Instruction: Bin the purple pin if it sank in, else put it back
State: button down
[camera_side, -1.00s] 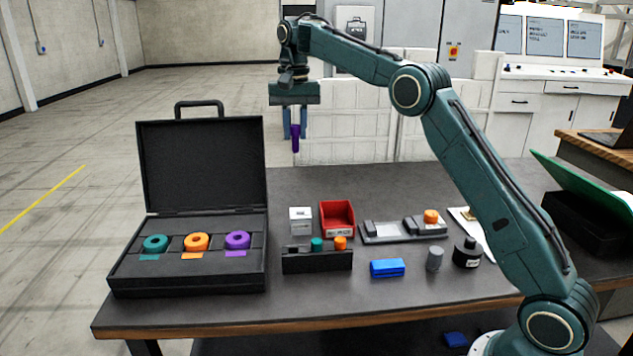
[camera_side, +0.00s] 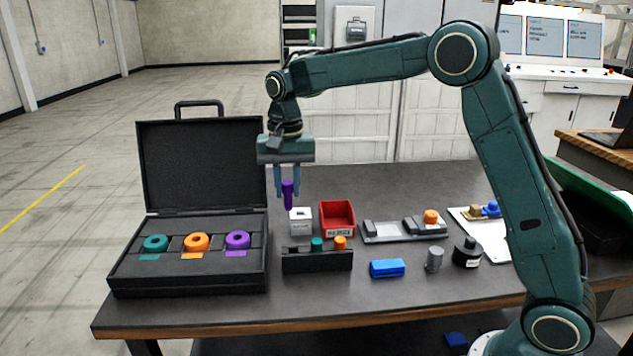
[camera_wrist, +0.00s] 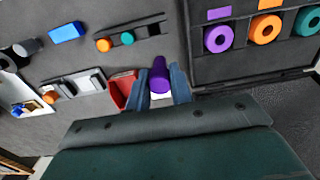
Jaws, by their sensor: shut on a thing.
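My gripper (camera_side: 287,187) is shut on the purple pin (camera_side: 288,195), which hangs upright below the fingers. The pin also shows between the fingers in the wrist view (camera_wrist: 160,74). It is in the air above the table, around the white block (camera_side: 300,221) in the side view. The red bin (camera_side: 337,219) stands just right of that block and looks empty. A black rack (camera_side: 317,261) in front holds a teal pin (camera_side: 317,244) and an orange pin (camera_side: 340,243). The open case (camera_side: 188,274) holds a teal ring, an orange ring and a purple ring (camera_side: 237,240).
Right of the bin lies a grey fixture (camera_side: 403,231) with an orange piece (camera_side: 431,217). A blue block (camera_side: 387,267), a grey cylinder (camera_side: 435,259) and a black bottle (camera_side: 467,253) stand near the front. The case's raised lid (camera_side: 200,165) is close left of my gripper.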

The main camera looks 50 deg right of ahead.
aim_at(291, 199)
jog(key=shift+s+a+f, duration=0.4)
jog(key=shift+s+f, duration=0.05)
jog(key=shift+s, duration=0.15)
jog(key=shift+s+a+f, duration=0.35)
jog(key=shift+s+f, duration=0.05)
jog(key=shift+s, duration=0.15)
jog(key=shift+f, duration=0.15)
jog(key=shift+f, duration=2.85)
jog(key=shift+f, duration=1.2)
jog(key=c, duration=0.7)
grip_release()
jog(key=shift+c, duration=0.2)
jog(key=shift+r, duration=0.1)
jog(key=shift+r, duration=4.4)
